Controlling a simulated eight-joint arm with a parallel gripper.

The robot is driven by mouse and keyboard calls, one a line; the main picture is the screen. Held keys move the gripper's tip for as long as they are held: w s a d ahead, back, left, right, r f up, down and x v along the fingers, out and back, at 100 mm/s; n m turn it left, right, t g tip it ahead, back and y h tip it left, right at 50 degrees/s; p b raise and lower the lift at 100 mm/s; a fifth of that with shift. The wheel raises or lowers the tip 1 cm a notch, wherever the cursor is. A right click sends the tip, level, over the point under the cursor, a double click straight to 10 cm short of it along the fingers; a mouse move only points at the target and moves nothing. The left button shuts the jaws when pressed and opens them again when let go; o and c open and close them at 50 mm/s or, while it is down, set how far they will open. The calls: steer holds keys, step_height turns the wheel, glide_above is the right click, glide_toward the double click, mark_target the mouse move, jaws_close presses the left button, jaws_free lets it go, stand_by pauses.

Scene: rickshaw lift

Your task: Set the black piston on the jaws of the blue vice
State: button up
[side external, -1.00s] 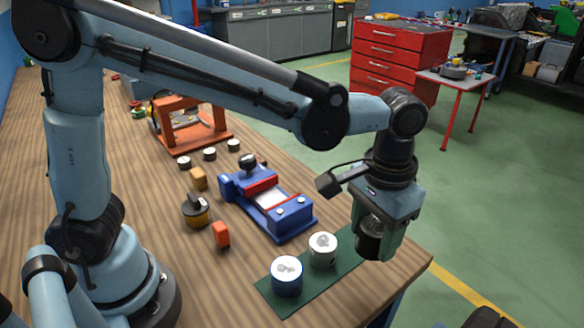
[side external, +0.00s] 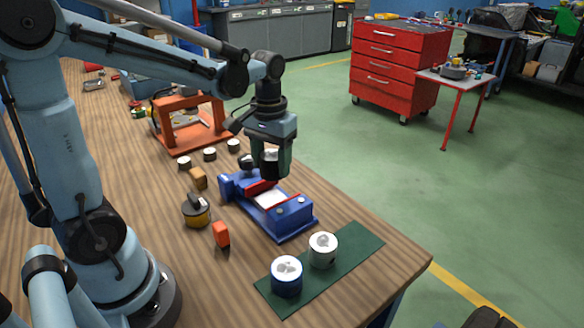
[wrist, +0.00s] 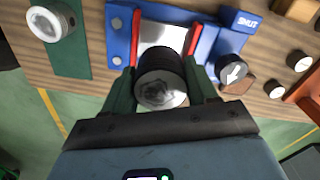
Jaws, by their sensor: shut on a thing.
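The black piston (side external: 271,162) is upright between the fingers of my gripper (side external: 270,168), which is shut on it. In the side view it is over the rear part of the blue vice (side external: 291,224), close above its red jaws (side external: 281,203). Whether it touches them is hard to tell. In the wrist view, the black piston (wrist: 160,82) is between the two green fingers of my gripper (wrist: 161,88). The red jaws (wrist: 197,40) show on either side beyond it, with the bright gap of the vice (wrist: 122,48) behind it.
A blue piston (side external: 286,277) and a pale piston (side external: 323,251) stand on the green mat (side external: 356,246). An orange press frame (side external: 190,128), small round parts (side external: 209,154), a yellow-black tin (side external: 196,212) and an orange block (side external: 221,234) surround the vice on the wooden bench.

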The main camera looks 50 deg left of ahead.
mark_target(276, 201)
steer(key=shift+a+f, duration=0.1)
steer(key=shift+f, duration=3.15)
steer(key=shift+f, duration=0.4)
steer(key=shift+s+f, duration=0.15)
steer(key=shift+f, duration=0.25)
steer(key=shift+c, duration=1.2)
steer(key=shift+s, duration=0.1)
steer(key=shift+s+d+r, duration=0.15)
steer(key=shift+d+r, duration=0.05)
steer(key=shift+r, duration=0.05)
steer(key=shift+w+f, duration=0.15)
steer(key=shift+w, duration=0.45)
